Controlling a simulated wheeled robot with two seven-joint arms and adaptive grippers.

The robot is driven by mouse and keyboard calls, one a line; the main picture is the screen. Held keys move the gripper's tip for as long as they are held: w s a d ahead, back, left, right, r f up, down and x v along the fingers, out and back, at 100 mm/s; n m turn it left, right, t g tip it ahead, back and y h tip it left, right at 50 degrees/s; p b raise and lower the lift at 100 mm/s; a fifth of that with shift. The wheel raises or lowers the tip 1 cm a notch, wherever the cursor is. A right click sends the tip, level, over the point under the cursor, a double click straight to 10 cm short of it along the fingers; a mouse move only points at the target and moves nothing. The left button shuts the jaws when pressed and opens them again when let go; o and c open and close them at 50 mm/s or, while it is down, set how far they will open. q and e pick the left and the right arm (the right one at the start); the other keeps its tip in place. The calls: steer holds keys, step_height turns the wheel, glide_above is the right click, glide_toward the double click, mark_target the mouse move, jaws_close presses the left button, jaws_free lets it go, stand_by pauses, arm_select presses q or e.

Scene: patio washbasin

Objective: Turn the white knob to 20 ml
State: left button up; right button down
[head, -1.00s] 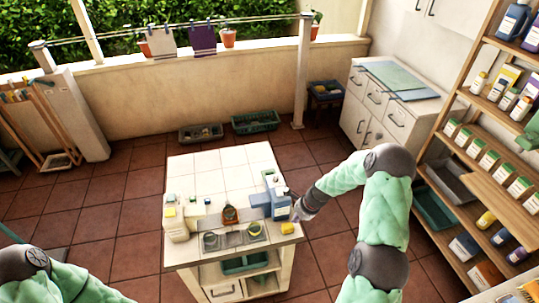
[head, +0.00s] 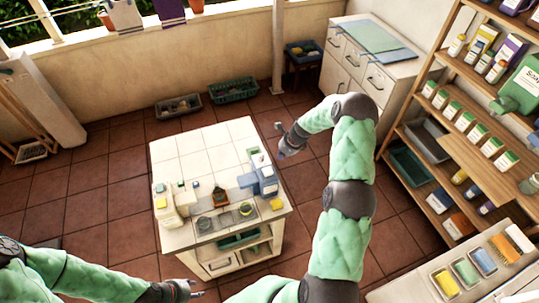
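A white tiled island (head: 205,150) stands in the middle of the head view. On its right edge is a blue-and-white dispenser-like item (head: 266,180). A white knob and any ml marks are too small to make out. My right gripper (head: 281,142) is just beyond the island's right edge, close to the dispenser in the picture, with its fingers apart and nothing seen between them. My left gripper (head: 198,289) is low, in front of the island's lower left side. Its fingers are too small to judge.
A shelf of bottles (head: 455,125) is at right. A counter with coloured trays (head: 465,270) is at lower right.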

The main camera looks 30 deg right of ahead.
mark_target(261, 158)
steer(key=w+a+f, duration=0.1)
steer(key=w+a+f+p, duration=0.1)
steer(key=w+f, duration=0.1)
steer(key=shift+w+a, duration=0.15)
steer(key=shift+w, duration=0.15)
steer(key=shift+w+a, duration=0.25)
steer(key=shift+w, duration=0.15)
steer(key=shift+w+n+b, duration=0.25)
steer(key=shift+n+b, duration=0.1)
steer(key=shift+n, duration=0.05)
